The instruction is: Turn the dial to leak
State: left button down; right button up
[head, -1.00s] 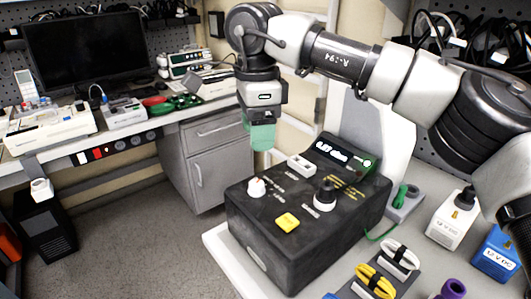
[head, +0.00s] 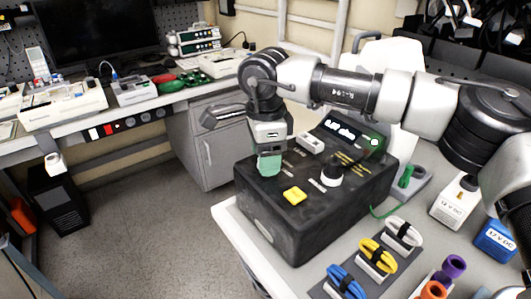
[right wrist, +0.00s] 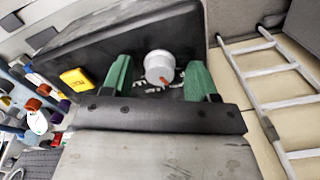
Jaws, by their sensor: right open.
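The black pump box (head: 290,232) stands on the bench with a lit display (head: 343,131) at its back. In the right wrist view, a white dial (right wrist: 158,66) with a red mark sits between the two green fingers of my right gripper (right wrist: 160,80). The fingers are apart, one on each side, and I cannot tell whether they touch it. In the head view my right gripper (head: 269,165) points down at the box's left part and hides the white dial. A black knob (head: 331,173) and a yellow button (head: 294,195) are to its right. The dial's lettering is unreadable.
Cable bundles in white, yellow (head: 377,257) and blue lie in front of the box. White (head: 453,204) and blue (head: 496,240) power blocks stand at the right. A green wire runs from the box's right side.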

jog(key=shift+c, duration=0.5)
jog(key=c, duration=0.8)
pick_arm(q)
jog(key=shift+s, duration=0.6)
jog(key=shift+w+f, duration=0.1)
jog(key=shift+f, duration=0.05)
pick_arm(e)
jog(key=shift+m+b, duration=0.35)
jog(key=shift+m, duration=0.35)
jog(key=shift+m+b, duration=0.45)
jog(key=shift+m, duration=0.75)
pick_arm(q)
jog(key=shift+w+f+b, duration=0.1)
jog(key=shift+f+b, duration=0.55)
jog(key=shift+f, duration=0.65)
pick_arm(e)
jog(key=shift+m, duration=2.5)
